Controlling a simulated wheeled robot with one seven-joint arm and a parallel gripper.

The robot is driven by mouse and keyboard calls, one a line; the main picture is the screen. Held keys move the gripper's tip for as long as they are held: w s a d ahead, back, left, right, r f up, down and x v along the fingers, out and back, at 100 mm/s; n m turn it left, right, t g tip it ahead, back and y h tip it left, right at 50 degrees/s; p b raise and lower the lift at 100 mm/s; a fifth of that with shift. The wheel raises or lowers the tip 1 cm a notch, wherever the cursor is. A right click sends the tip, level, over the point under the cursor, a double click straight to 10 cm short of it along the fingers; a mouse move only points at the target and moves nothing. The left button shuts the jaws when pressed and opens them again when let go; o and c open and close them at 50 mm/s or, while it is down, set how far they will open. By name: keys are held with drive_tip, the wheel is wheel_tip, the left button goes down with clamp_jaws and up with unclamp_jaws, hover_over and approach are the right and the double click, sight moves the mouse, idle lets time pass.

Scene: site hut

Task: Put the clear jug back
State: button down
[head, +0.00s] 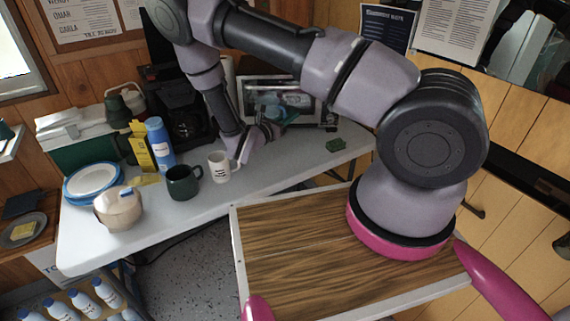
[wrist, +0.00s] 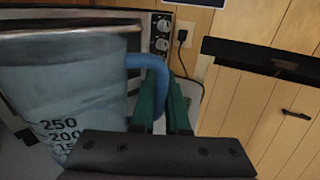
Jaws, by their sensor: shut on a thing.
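The clear jug (wrist: 60,95) fills the left of the wrist view. It is see-through with a bluish tint, has dark measuring marks on its side and a blue handle (wrist: 133,62). My gripper (wrist: 155,95) has green fingers, shut on the handle. In the head view my gripper (head: 268,131) is at the back of the white table, in front of the silver-framed microwave (head: 322,88).
A white mug (head: 219,167), a dark green mug (head: 183,183), a lidded pot (head: 119,208), plates (head: 92,180) and a blue bottle (head: 159,143) stand left of my gripper. A green sponge-like block (head: 335,145) lies to the right. The table's front middle is clear.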

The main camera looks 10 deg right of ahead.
drive_tip(key=shift+m+g, duration=0.3)
drive_tip(key=shift+g, duration=0.1)
drive_tip(key=s+f, duration=0.1)
drive_tip(key=f, duration=0.2)
drive_tip(key=s+f, duration=0.1)
drive_tip(key=f, duration=0.3)
drive_tip(key=s+a+f, duration=0.1)
drive_tip(key=f, duration=0.2)
drive_tip(key=shift+a+f, duration=0.1)
drive_tip(key=shift+f, duration=2.3)
drive_tip(key=c, duration=0.9)
unclamp_jaws()
drive_tip(key=shift+f, duration=0.1)
drive_tip(key=v, duration=1.2)
drive_tip(key=shift+a, duration=0.1)
